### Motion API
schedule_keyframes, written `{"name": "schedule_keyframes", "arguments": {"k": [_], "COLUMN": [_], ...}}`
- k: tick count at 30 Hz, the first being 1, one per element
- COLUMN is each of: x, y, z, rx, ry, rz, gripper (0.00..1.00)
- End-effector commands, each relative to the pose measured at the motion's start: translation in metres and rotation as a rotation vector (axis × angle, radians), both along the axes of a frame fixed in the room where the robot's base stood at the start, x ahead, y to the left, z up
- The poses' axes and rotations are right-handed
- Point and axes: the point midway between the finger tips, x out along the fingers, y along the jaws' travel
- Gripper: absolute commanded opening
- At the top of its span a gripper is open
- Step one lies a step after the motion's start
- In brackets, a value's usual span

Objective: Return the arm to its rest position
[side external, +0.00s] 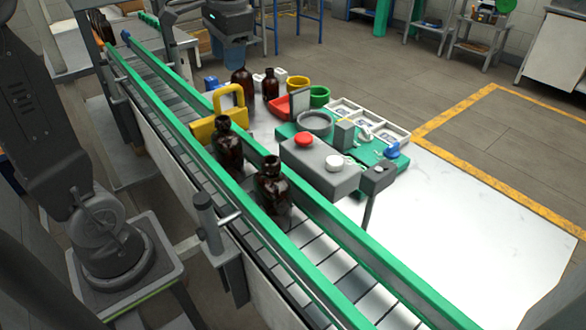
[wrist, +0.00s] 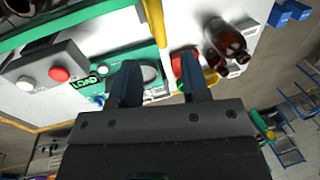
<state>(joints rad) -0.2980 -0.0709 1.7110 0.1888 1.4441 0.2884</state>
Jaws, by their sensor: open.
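My gripper (wrist: 160,78) is open and empty, with its two dark fingers apart in the wrist view. In the side view, my gripper (side external: 234,62) is at the top, above the far end of the table. Two amber bottles stand on the conveyor, a farther one (side external: 229,150) and a nearer one (side external: 272,186). Two more amber bottles, a left one (side external: 242,84) and a right one (side external: 270,85), stand on the table below and beside my gripper. In the wrist view, amber bottles (wrist: 226,40) show at upper right, apart from the fingers.
Green conveyor rails (side external: 330,235) cross the scene, with a yellow handled block (side external: 203,130) over the belt. A grey button box (side external: 318,168), green fixture (side external: 375,158), red bin (side external: 277,108) and white trays (side external: 385,122) occupy the table. The white tabletop (side external: 455,220) is clear at right.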

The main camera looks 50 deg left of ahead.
Motion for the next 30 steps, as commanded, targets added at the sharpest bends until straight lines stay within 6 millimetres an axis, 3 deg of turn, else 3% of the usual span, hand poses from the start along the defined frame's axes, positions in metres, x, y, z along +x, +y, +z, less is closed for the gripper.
{"name": "schedule_keyframes", "arguments": {"k": [6, 12, 18, 30], "x": [0.000, 0.000, 0.010, 0.008], "y": [0.008, 0.013, 0.013, 0.013], "z": [-0.041, -0.066, -0.065, -0.064], "rx": [-0.002, -0.001, 0.000, 0.000], "ry": [0.005, 0.002, -0.001, -0.001], "rz": [0.001, -0.001, 0.000, 0.000], "gripper": [0.42, 0.42, 0.42, 0.42]}}
